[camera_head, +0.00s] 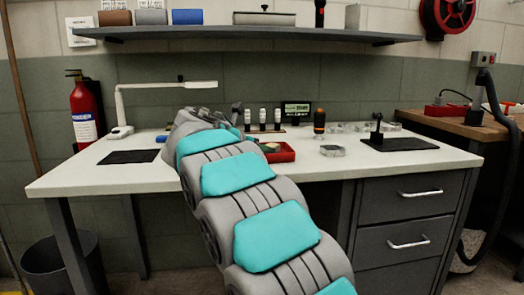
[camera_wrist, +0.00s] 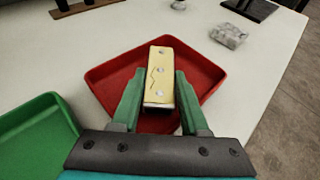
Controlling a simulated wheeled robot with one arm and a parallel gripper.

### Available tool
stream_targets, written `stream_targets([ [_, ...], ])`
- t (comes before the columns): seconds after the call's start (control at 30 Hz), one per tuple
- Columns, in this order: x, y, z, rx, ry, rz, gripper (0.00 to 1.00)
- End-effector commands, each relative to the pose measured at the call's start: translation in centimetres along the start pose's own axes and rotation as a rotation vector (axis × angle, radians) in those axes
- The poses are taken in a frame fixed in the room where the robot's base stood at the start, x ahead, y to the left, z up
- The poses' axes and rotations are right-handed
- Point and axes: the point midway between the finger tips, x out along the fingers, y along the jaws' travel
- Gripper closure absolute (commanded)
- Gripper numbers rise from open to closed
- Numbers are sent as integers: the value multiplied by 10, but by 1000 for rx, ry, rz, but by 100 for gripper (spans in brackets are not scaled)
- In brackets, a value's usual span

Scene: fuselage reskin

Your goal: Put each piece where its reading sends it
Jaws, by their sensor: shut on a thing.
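My gripper (camera_wrist: 159,92) is shut on a pale yellow piece (camera_wrist: 160,70) with several round rivets or holes in a row and a thin dark jagged line. In the wrist view the piece is over the red tray (camera_wrist: 105,77); whether it touches the tray floor I cannot tell. The green tray (camera_wrist: 28,125) is at the left, partly cut off. In the head view the red tray (camera_head: 287,155) shows beside my arm, which hides the gripper. A small display (camera_head: 296,108) stands at the back of the bench; its reading is too small to make out.
On the white bench (camera_head: 80,175) are a lamp (camera_head: 120,118), a dark mat (camera_head: 130,156), an orange-and-black tool (camera_head: 319,121), a clear block (camera_head: 332,150), and a stand (camera_head: 377,131) on a dark mat (camera_head: 410,144). A shelf (camera_head: 250,32) hangs above. The front right of the bench is clear.

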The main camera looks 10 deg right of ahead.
Motion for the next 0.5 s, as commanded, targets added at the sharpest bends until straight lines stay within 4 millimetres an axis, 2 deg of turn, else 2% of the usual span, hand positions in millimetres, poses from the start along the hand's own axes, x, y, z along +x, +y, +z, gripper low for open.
stream_targets([
  [0.5, 6, 0, -11, 0, 3, -1, 100],
])
